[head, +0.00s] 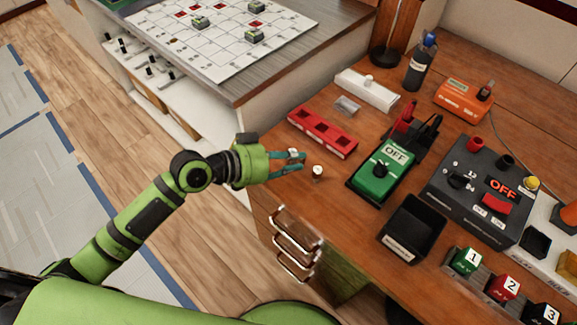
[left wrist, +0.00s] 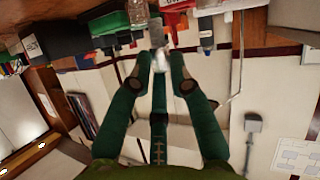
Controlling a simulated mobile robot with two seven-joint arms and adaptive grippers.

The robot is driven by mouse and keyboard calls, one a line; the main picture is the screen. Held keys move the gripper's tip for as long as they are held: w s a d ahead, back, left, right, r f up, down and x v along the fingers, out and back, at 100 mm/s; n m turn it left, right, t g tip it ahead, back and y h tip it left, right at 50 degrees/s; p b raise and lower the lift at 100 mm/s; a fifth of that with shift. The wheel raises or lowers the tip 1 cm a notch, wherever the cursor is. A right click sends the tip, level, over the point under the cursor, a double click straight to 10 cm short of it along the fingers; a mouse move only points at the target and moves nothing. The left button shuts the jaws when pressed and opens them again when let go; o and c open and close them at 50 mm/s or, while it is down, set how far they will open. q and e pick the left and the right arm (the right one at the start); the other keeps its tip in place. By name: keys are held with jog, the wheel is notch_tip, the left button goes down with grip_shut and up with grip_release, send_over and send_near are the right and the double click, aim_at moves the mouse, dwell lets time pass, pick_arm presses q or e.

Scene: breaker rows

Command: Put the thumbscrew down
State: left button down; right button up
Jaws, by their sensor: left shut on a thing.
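My left gripper (head: 299,162) reaches in from the left over the near left edge of the wooden bench. Its teal fingers are shut on a small grey-white piece, the thumbscrew (head: 292,154), partly hidden by the fingers. In the left wrist view the thumbscrew (left wrist: 160,61) shows pale and blurred between the fingertips (left wrist: 159,80). A small pale round piece (head: 317,172) with a dark middle stands on the bench just right of the fingertips; I cannot tell what it is. My right gripper is not in view.
A red slotted tray (head: 322,132) lies behind the fingers. A green OFF meter (head: 381,173), an open black bin (head: 411,228) and a black OFF power unit (head: 480,190) stand to the right. Bare wood lies between the gripper and the bin. Drawer handles (head: 296,245) stick out at the front.

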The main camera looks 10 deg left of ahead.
pick_arm(q)
jog(key=shift+w+a+f, duration=0.45)
jog(key=shift+w+a, duration=0.05)
jog(key=shift+w, duration=0.05)
jog(key=shift+f, duration=2)
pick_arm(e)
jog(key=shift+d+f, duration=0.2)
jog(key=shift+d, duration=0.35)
pick_arm(q)
jog(key=shift+f+b, duration=0.15)
jog(key=shift+b, duration=0.15)
jog(key=c, duration=1.4)
grip_release()
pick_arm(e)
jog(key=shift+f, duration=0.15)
